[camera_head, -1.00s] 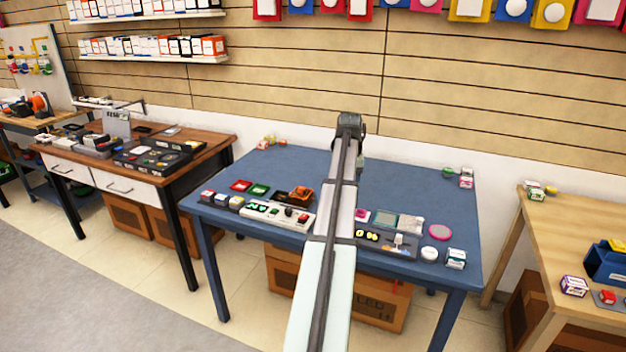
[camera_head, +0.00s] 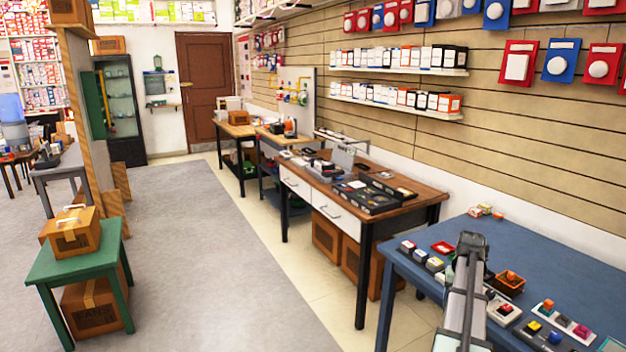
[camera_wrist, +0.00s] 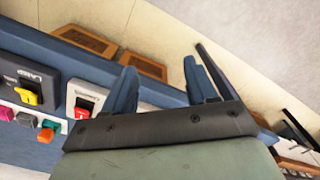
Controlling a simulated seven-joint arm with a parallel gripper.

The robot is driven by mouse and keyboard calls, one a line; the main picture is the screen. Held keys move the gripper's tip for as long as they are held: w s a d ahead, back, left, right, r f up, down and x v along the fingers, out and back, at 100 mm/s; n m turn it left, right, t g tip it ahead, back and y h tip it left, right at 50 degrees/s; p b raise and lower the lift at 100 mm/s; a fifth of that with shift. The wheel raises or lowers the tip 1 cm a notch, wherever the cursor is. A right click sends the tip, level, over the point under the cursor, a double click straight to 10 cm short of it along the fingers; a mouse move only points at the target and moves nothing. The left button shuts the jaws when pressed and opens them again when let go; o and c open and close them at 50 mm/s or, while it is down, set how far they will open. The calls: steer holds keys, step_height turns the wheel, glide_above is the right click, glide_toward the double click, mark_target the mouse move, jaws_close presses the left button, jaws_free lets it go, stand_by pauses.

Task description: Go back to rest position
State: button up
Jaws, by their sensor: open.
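My gripper (camera_wrist: 158,78) shows in the wrist view as two dark blue fingers spread apart, with nothing between them. It is open. Beyond it in that view are the blue table's edge, switch boxes and floor. In the head view my arm reaches up from the lower right over the blue table (camera_head: 560,255), and its end hides the fingers.
Small switch blocks (camera_head: 422,256) line the blue table's left edge. A brown workbench (camera_head: 400,180) with dark devices stands to its left. A green stool (camera_head: 75,262) bears a cardboard box (camera_head: 70,232) at far left. The grey floor (camera_head: 190,240) between is clear.

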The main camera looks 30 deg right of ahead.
steer(key=w+a+f+n, duration=0.2)
steer(key=w+a+f, duration=0.25)
steer(key=a, duration=0.45)
steer(key=w+a+f+n, duration=0.1)
steer(key=w+a+f, duration=0.35)
steer(key=a, duration=0.55)
steer(key=w+a+f+n, duration=0.2)
steer(key=w+a+f, duration=0.25)
steer(key=a, duration=0.45)
steer(key=s+a+f+n, duration=0.1)
steer(key=a+f+n, duration=0.15)
steer(key=a, duration=0.75)
steer(key=s+a+f+n, duration=0.1)
steer(key=a+f, duration=0.3)
steer(key=a, duration=0.6)
steer(key=s+a+f+n, duration=0.15)
steer(key=a+f, duration=0.25)
steer(key=a, duration=0.6)
steer(key=s+f+g, duration=0.3)
steer(key=s+f, duration=0.7)
steer(key=s, duration=0.4)
steer(key=s+f+g, duration=0.3)
steer(key=s+f, duration=0.7)
steer(key=s, duration=0.5)
steer(key=shift+s+f+g, duration=0.15)
steer(key=shift+g, duration=0.25)
